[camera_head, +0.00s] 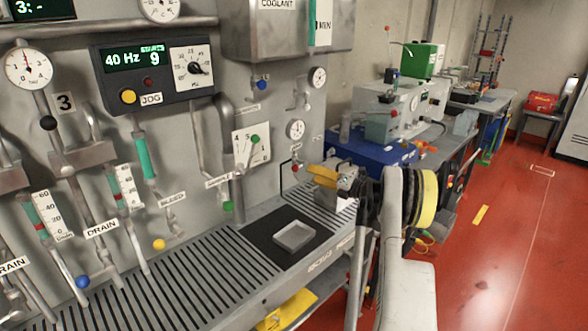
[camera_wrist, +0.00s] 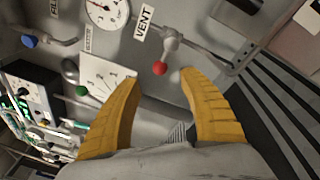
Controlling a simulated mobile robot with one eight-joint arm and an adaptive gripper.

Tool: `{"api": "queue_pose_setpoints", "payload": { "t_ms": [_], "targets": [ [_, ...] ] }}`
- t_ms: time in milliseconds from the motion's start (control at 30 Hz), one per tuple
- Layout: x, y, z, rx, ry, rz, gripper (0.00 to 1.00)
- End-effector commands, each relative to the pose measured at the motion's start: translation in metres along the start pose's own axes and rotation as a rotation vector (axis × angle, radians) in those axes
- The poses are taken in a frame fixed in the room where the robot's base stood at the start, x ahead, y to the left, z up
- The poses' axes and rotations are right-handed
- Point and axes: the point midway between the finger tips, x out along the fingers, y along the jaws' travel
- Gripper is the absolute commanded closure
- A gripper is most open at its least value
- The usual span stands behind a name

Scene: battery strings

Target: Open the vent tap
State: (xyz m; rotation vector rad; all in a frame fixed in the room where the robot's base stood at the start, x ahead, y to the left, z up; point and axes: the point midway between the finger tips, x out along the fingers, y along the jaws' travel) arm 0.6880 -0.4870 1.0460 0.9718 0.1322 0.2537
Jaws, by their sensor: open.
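The vent tap (camera_wrist: 170,44) shows in the wrist view as a pale metal body on a pipe, with a red ball knob (camera_wrist: 160,68) below it. A "VENT" label (camera_wrist: 144,22) is beside it. The red knob is also in the head view (camera_head: 295,168), just left of my gripper. My gripper (camera_wrist: 159,77) is open, its two yellow fingers apart. In the wrist view the red knob appears between the fingertips; depth to it is unclear. In the head view my gripper (camera_head: 323,174) is in front of the panel, partly hiding the area behind it.
A green-knobbed lever on a dial plate (camera_wrist: 82,90) and a blue-knobbed tap (camera_wrist: 29,41) are left of the vent tap in the wrist view. A gauge (camera_head: 296,129) is above it. Below are a slotted bench (camera_head: 170,280) and a small grey tray (camera_head: 294,237).

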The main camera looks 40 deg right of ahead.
Motion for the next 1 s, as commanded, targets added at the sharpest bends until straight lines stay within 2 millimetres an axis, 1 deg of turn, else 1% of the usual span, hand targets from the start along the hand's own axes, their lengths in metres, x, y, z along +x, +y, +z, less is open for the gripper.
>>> {"api": "queue_pose_setpoints", "payload": {
  "t_ms": [33,200,300,400,567,800,833,867,900,967,1000],
  "targets": [
    [0.011,-0.002,-0.002,-0.001,0.002,0.001,0.51],
    [0.046,-0.001,-0.002,-0.002,0.003,0.001,0.51],
    [0.063,-0.001,-0.002,-0.003,0.002,0.000,0.51],
    [0.075,-0.001,-0.002,-0.003,0.002,0.000,0.51],
    [0.084,0.000,-0.001,-0.003,0.000,-0.002,0.51],
    [0.085,0.000,0.000,-0.004,0.001,-0.002,0.51],
    [0.085,0.000,0.000,-0.004,0.001,-0.002,0.55],
    [0.085,0.000,0.000,-0.004,0.001,-0.002,0.64],
    [0.085,0.000,0.000,-0.004,0.001,-0.002,0.77],
    [0.084,0.000,0.000,-0.004,0.001,-0.002,0.95],
    [0.084,0.000,0.000,-0.004,0.001,-0.002,1.00]
  ]
}}
